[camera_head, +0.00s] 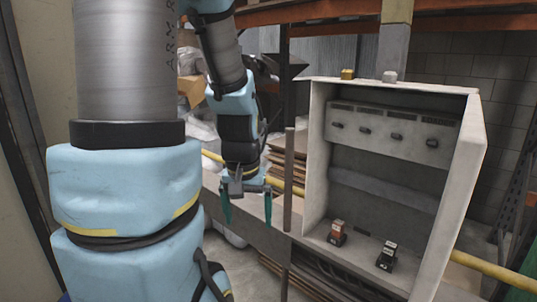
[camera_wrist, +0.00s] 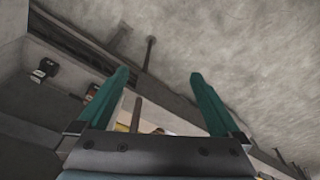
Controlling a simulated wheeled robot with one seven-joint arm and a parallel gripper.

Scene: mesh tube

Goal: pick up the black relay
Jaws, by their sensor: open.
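The black relay (camera_head: 386,257) stands on the floor of the open grey cabinet, towards the front right, with a pale top. A dark block with a pale top, seemingly this relay (camera_wrist: 44,70), shows at the left of the wrist view. My gripper (camera_head: 247,212) hangs outside the cabinet, to the left of it, with its two green fingers pointing down. The fingers are spread with nothing between them. In the wrist view my gripper (camera_wrist: 159,75) is also open and empty, well apart from the relay.
An orange-brown relay (camera_head: 337,232) stands left of the black one inside the cabinet (camera_head: 314,150). The cabinet's side walls and an upright post (camera_head: 289,180) stand near my gripper. A yellow block (camera_head: 348,74) and a whitish block (camera_head: 390,76) sit on top.

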